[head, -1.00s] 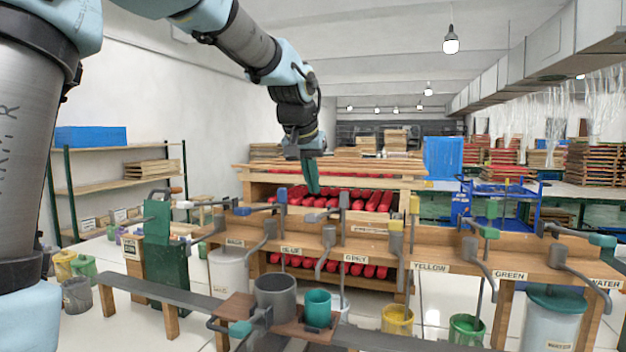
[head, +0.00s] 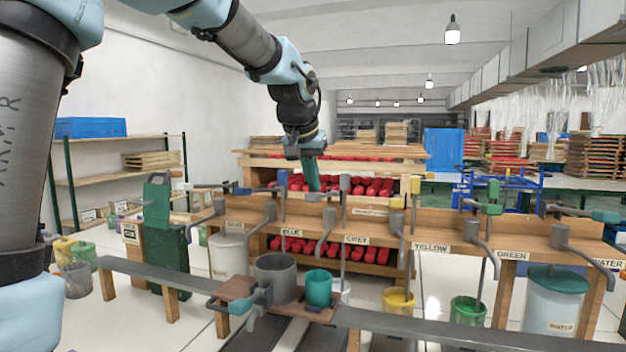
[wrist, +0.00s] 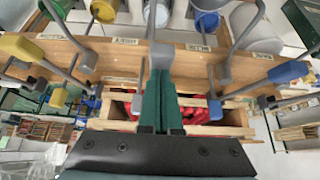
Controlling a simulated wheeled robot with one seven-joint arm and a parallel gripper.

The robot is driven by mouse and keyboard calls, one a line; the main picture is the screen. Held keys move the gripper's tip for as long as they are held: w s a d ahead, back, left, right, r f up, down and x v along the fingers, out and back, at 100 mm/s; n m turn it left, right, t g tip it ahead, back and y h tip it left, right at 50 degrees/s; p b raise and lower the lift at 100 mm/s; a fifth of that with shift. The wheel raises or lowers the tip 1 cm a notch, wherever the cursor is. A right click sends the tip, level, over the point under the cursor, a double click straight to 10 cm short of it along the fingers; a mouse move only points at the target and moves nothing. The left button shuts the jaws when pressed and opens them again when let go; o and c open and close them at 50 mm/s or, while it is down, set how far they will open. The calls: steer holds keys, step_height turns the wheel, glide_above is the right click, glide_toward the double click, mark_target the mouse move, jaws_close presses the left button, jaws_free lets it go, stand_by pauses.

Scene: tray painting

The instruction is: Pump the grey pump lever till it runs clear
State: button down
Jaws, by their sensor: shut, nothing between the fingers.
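The grey pump (head: 345,184) stands behind the bench above the GREY label (head: 356,240). Its grey spout (head: 329,219) hangs over the bench front; the spout block also shows in the wrist view (wrist: 161,56). Its grey lever (head: 316,197) points left, roughly level. My gripper (head: 313,188) hangs pointing down, shut and empty, with its green fingertips just above or at the lever; I cannot tell whether they touch. In the wrist view the shut green fingers (wrist: 158,76) hide much of the lever. A pale bucket (head: 341,290) is partly visible below the spout; no flow can be made out.
The blue lever (wrist: 288,72) and yellow lever (wrist: 20,47) flank the grey pump. A grey pot (head: 276,280) and teal pot (head: 319,289) sit on a small board on the front plank (head: 165,285). Yellow (head: 398,300) and green buckets (head: 469,310) stand on the floor.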

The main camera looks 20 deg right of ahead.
steer(key=shift+f+b, duration=2.65)
steer(key=shift+f, duration=1.2)
step_height(320, 180, up, 11)
steer(key=p, duration=0.8)
steer(key=shift+p, duration=0.35)
